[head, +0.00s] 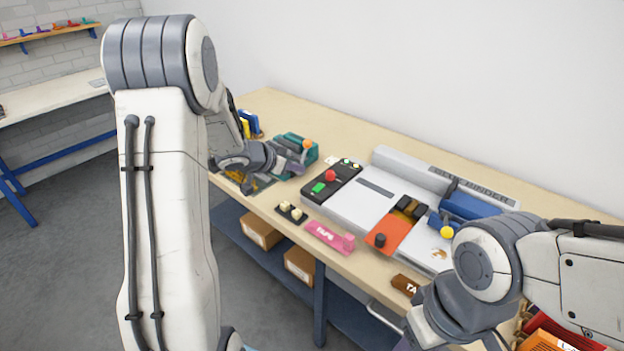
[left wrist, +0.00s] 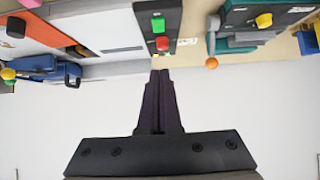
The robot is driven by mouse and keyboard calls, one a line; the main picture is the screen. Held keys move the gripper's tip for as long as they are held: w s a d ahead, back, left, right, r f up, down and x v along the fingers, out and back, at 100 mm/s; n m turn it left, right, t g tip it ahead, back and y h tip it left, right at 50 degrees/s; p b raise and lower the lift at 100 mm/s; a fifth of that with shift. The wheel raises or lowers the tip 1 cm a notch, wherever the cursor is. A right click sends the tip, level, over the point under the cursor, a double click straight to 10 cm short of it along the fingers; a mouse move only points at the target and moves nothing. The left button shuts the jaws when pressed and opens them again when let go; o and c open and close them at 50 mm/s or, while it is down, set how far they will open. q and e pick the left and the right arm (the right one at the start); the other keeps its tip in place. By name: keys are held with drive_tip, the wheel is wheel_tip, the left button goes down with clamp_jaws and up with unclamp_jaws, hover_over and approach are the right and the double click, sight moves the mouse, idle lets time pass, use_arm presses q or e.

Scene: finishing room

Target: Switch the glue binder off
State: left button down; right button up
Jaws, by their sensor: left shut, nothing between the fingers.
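The glue binder (head: 362,209) is a long, pale machine on the bench with its name on the back rail. At its left end is a black control panel (head: 318,193) with a green rectangular button (head: 319,188) and a red round button (head: 330,175). Small lights show at the panel's back. My left gripper (head: 298,170) is shut and empty, just left of the panel. In the left wrist view, which is upside down, the shut fingertips (left wrist: 160,72) point at the panel, close to the red button (left wrist: 162,43); I cannot tell whether they touch. My right gripper is out of view.
A teal device with an orange knob (head: 307,144) stands behind my left gripper. A pink tape block (head: 330,237) and a dark block with cream knobs (head: 291,212) lie along the front edge. The binder has a blue clamp (head: 468,206). My right arm covers the bench's right end.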

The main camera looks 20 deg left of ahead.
use_arm(q)
hover_over(316, 190)
drive_tip(key=f, duration=0.6)
drive_tip(key=shift+s+a, duration=0.15)
drive_tip(key=shift+s, duration=0.15)
drive_tip(key=f, duration=0.1)
drive_tip(key=f+b, duration=0.1)
drive_tip(key=f, duration=0.1)
drive_tip(key=shift+w+f, duration=0.15)
drive_tip(key=shift+w, duration=0.2)
drive_tip(key=shift+w+f, duration=0.1)
drive_tip(key=shift+f, duration=0.3)
